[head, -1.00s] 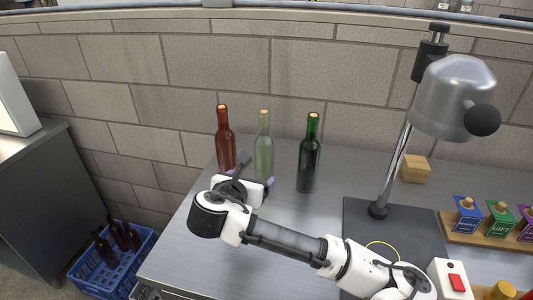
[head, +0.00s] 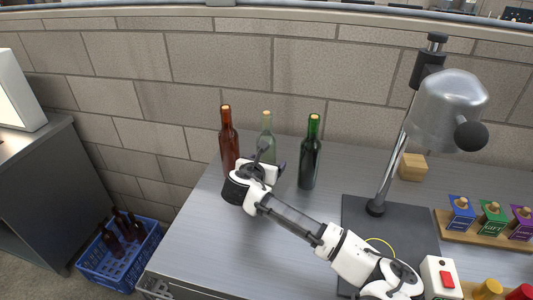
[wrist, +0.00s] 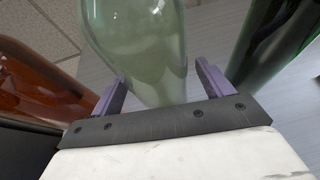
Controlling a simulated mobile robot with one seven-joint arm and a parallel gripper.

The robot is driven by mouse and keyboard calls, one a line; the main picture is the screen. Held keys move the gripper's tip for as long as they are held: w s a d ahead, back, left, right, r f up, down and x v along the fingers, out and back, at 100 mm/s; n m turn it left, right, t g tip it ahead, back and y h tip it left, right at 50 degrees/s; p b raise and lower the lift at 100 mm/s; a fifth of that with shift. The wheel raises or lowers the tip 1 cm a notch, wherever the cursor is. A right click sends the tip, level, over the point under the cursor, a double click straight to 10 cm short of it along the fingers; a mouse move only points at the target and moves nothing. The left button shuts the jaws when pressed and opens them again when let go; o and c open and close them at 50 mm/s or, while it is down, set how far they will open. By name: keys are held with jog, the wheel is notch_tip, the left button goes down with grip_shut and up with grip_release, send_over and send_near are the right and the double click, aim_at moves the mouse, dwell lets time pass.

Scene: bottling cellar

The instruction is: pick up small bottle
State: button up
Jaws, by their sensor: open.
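Three corked bottles stand upright in a row on the metal bench: a reddish-brown one (head: 228,140), a pale green see-through one (head: 267,126) and a dark green one (head: 309,160). The pale one looks slimmest; I cannot tell for certain which is the small bottle. My gripper (head: 268,163) is at the pale bottle and hides its lower part in the head view. In the wrist view, my gripper (wrist: 161,80) is open, with its two purple fingers on either side of the pale bottle (wrist: 140,45). Whether they touch it is unclear.
The brown bottle (wrist: 40,85) and dark green bottle (wrist: 270,45) stand close on either side of my gripper. A metal lamp-like press (head: 448,108) on a dark base, a wooden block (head: 413,167) and a labelled rack (head: 488,231) stand right. A blue crate (head: 97,268) is on the floor.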

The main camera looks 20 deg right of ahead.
jog(key=c, duration=1.4)
jog(key=shift+c, duration=0.8)
jog(key=shift+r, duration=0.15)
